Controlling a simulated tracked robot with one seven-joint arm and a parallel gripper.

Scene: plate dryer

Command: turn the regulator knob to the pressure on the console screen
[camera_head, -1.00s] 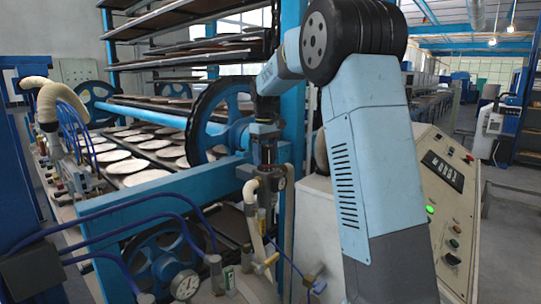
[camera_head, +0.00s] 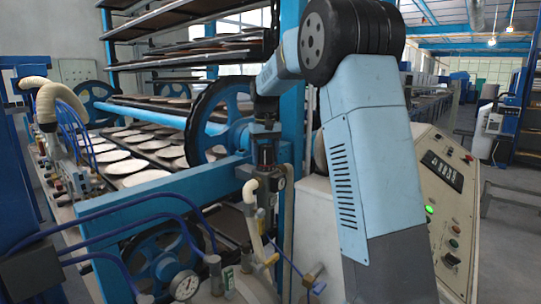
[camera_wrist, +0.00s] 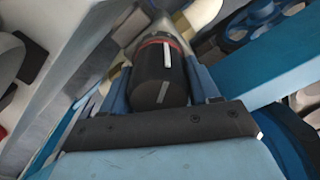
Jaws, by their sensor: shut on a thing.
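The regulator knob is a black cylinder with a white mark and a red ring, large in the wrist view (camera_wrist: 160,80). In the head view the knob (camera_head: 267,155) stands upright on top of the regulator, left of the middle. My gripper (camera_head: 266,137) reaches it from above, and its two blue fingers are shut on the knob's sides. A small round gauge (camera_head: 289,170) sits beside the regulator, its reading too small to tell. The console (camera_head: 447,225) stands at the right; its dark screen (camera_head: 442,170) has light characters that I cannot read.
A larger white-faced dial gauge (camera_head: 184,286) sits at the lower left. Blue hoses (camera_head: 120,208) and a beige pipe (camera_head: 252,225) run close to the regulator. A blue frame beam (camera_head: 150,198) and a large wheel (camera_head: 205,120) stand close behind. Racks of plates fill the left.

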